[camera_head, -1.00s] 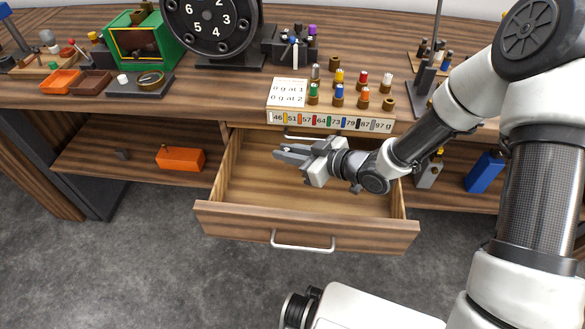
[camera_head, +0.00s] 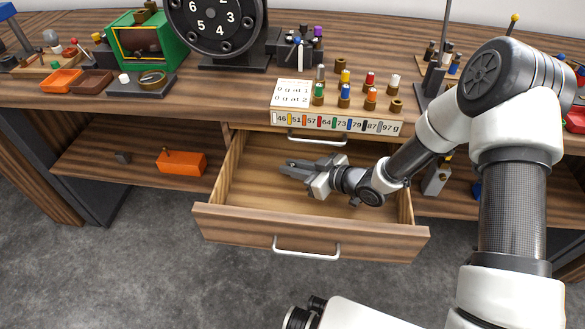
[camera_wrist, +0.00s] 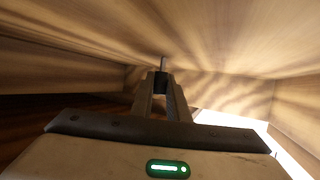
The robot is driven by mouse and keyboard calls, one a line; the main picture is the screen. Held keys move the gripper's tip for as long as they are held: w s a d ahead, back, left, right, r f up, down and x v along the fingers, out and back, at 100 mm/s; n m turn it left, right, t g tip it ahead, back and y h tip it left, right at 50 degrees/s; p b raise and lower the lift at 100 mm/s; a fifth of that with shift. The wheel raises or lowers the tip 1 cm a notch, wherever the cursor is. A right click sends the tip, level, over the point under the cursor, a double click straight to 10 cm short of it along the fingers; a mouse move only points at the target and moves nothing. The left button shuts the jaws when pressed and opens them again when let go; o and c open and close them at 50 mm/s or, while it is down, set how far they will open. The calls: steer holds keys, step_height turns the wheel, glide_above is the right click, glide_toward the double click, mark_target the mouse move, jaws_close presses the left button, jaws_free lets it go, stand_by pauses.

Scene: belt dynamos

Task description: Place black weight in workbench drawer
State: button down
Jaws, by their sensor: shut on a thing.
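The workbench drawer (camera_head: 310,231) is pulled out, and its wooden inside shows in the head view. My gripper (camera_head: 285,169) is low inside the drawer, its fingers pointing left. In the wrist view, my gripper (camera_wrist: 161,85) is shut on the black weight (camera_wrist: 161,77), a small dark piece with a thin light stem sticking up. The drawer's inner walls (camera_wrist: 60,75) surround the fingertips there. In the head view the weight is too small to make out clearly between the fingers. I cannot tell whether it touches the drawer floor.
A wooden rack (camera_head: 335,123) with coloured weights and a label strip stands on the bench above the drawer. A second drawer handle (camera_head: 318,140) is under the bench edge. An orange box (camera_head: 181,162) lies on the shelf at left. The drawer's left part is empty.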

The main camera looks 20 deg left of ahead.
steer(key=shift+f, duration=0.15)
steer(key=c, duration=1.7)
jaws_free()
steer(key=shift+d+r, duration=0.2)
steer(key=shift+r, duration=0.1)
steer(key=p+v, duration=0.2)
steer(key=v, duration=0.9)
steer(key=shift+s+d+r+p, duration=0.1)
steer(key=shift+s+d+p, duration=0.05)
steer(key=shift+d+p, duration=0.15)
